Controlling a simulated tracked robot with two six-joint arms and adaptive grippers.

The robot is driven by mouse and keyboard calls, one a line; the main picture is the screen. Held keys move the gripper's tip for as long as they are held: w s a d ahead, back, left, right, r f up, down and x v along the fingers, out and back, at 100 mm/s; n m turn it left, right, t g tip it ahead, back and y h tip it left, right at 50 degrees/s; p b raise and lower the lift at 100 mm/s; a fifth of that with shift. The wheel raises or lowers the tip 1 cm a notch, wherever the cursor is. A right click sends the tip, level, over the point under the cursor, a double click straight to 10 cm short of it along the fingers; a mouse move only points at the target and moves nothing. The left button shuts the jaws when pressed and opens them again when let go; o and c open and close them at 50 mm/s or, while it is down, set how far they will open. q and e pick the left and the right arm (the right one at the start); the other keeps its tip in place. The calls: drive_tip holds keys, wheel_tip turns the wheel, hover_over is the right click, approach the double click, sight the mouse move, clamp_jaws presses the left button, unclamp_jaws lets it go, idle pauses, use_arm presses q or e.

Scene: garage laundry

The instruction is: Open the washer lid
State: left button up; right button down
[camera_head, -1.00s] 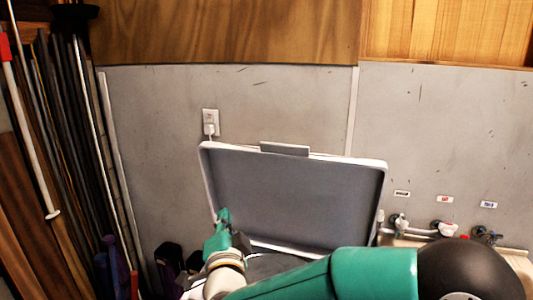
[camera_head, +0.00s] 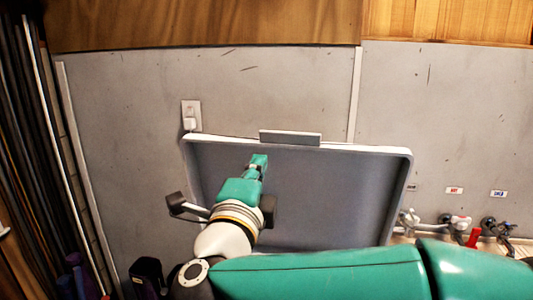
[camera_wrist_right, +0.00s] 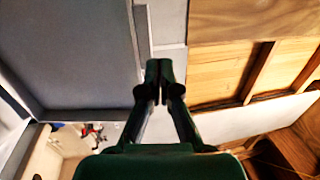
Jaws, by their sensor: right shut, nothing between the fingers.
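The washer lid (camera_head: 330,190) stands raised against the back wall, its grey inner side facing me and its white rim and handle tab (camera_head: 290,137) at the top. The lid also shows in the right wrist view (camera_wrist_right: 75,60) at the left. My right gripper (camera_head: 259,160) is in front of the lid's inner side, left of its middle, with its fingers shut and empty. Its fingertips (camera_wrist_right: 159,68) show together in the wrist view. I cannot tell from the head view whether it touches the lid. The washer's body is hidden below my arm. My left gripper is not in view.
Taps with hoses (camera_head: 460,222) are on the wall at the right of the lid. A wall outlet (camera_head: 191,115) is left of the lid's top corner. Long poles (camera_head: 30,150) lean at the far left. Wooden boards (camera_head: 210,25) cover the upper wall.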

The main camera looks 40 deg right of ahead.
wheel_tip(320, 180, down, 2)
drive_tip(key=b, duration=0.1)
drive_tip(key=p, duration=0.5)
approach(274, 133)
drive_tip(key=x, duration=0.6)
drive_tip(key=shift+w+d+r, duration=0.1)
drive_tip(key=shift+w+d, duration=0.35)
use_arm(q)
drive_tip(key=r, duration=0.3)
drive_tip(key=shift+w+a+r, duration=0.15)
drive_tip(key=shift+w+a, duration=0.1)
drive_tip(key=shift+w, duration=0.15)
